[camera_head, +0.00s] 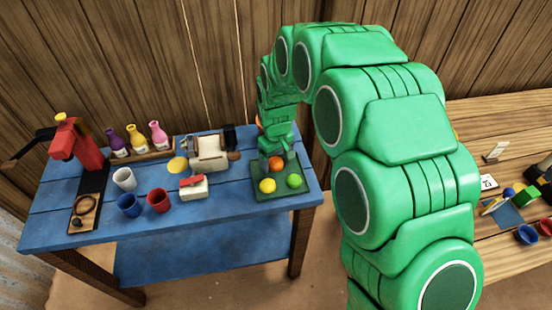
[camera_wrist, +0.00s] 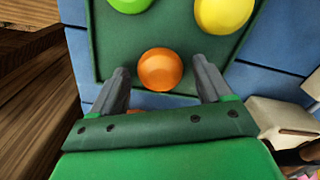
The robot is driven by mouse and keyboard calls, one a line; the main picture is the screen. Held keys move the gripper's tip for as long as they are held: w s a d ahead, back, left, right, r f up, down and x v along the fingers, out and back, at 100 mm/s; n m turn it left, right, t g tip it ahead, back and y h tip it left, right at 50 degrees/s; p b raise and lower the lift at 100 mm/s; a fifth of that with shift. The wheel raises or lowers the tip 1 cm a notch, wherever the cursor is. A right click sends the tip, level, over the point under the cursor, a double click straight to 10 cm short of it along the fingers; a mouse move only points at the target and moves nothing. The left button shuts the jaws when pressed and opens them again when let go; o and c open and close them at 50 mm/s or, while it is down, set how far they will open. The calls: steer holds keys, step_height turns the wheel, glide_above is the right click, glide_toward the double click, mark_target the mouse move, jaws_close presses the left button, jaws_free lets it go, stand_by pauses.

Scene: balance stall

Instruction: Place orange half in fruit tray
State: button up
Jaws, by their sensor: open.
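The dark green fruit tray (camera_head: 282,194) lies at the right end of the blue table, and it also shows in the wrist view (camera_wrist: 185,38). A round orange fruit (camera_wrist: 160,70) rests on the tray between my open fingertips (camera_wrist: 160,72), with gaps on both sides; it also shows in the head view (camera_head: 276,163). I cannot tell whether it is a half. A yellow fruit (camera_head: 267,185) and a green fruit (camera_head: 294,181) lie on the tray's near part. My gripper (camera_head: 275,150) is low over the tray's far part. Another orange patch (camera_head: 259,122) shows behind my arm, mostly hidden.
A cream machine (camera_head: 208,152) and a white box with a red top (camera_head: 193,187) stand left of the tray. Cups, bottles and a red press (camera_head: 77,145) stand further left. A wooden table (camera_head: 490,118) is at the right.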

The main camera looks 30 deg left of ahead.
mark_target(278, 161)
steer(key=shift+r, duration=0.1)
step_height(278, 161, up, 12)
stand_by(0.6)
steer(key=shift+r, duration=0.1)
steer(key=s+d+r+m, duration=0.25)
steer(key=d+r, duration=0.25)
steer(key=d, duration=1)
steer(key=s+d+r+m, duration=0.1)
steer(key=d+r+m, duration=0.35)
steer(key=d, duration=1.05)
steer(key=s+d+r+m+g, duration=0.1)
steer(key=s+d+m, duration=0.5)
steer(key=s+d, duration=1.2)
steer(key=shift+s+r+m+g, duration=0.3)
steer(key=shift+s+g, duration=0.1)
steer(key=shift+s, duration=0.85)
